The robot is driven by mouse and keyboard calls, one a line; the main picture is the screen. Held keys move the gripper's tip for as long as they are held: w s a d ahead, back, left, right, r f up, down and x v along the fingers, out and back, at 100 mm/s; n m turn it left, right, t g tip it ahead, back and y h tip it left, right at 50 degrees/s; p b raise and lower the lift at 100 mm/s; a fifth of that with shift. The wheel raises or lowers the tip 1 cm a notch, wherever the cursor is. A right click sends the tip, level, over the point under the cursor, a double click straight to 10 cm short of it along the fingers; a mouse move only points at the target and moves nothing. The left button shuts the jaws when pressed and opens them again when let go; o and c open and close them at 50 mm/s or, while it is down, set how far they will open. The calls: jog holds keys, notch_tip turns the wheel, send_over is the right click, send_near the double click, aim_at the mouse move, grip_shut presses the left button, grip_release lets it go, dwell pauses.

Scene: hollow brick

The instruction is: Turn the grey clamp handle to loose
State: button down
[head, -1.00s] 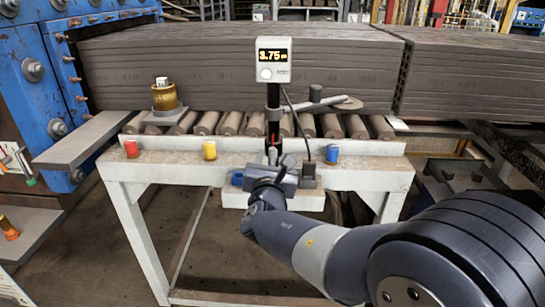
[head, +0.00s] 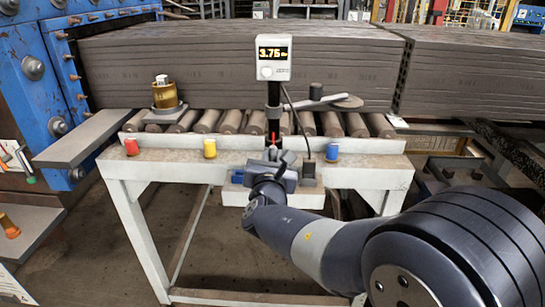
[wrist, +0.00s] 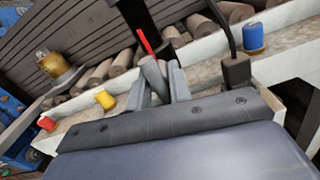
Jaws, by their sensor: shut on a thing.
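The grey clamp handle (wrist: 155,78) is a short rounded bar, seen in the wrist view between my two fingers. My gripper (wrist: 160,86) is shut on it, and the fingers hide part of it. A red pointer (wrist: 146,40) stands just beyond the handle, in front of the black post. In the head view my gripper (head: 272,154) is at the foot of the black post (head: 273,110), over the front of the bench. The handle is too small there to tell from the fingers.
A display (head: 274,58) tops the post. A grey arm with a disc (head: 345,103) reaches right. Red (head: 131,147), yellow (head: 210,149) and blue (head: 332,152) knobs line the bench (head: 180,160). A brass-coloured piece (head: 165,95) stands left. Bricks lie behind the rollers.

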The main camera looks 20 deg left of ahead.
jog(key=shift+f+b, duration=0.15)
jog(key=shift+b, duration=0.4)
jog(key=m+b, duration=0.1)
jog(key=b, duration=0.1)
jog(key=m+b, duration=0.1)
jog(key=b, duration=0.2)
jog(key=shift+f+m, duration=0.25)
jog(key=shift+m, duration=0.15)
jog(key=m+b, duration=0.5)
jog(key=b, duration=0.3)
jog(key=m+b, duration=0.5)
jog(key=b, duration=0.1)
jog(key=shift+r+m, duration=0.1)
jog(key=shift+m, duration=0.3)
jog(key=m+b, duration=0.4)
jog(key=shift+r, duration=0.2)
jog(key=shift+m, duration=0.3)
jog(key=c, duration=1.3)
grip_release()
jog(key=shift+r, duration=0.1)
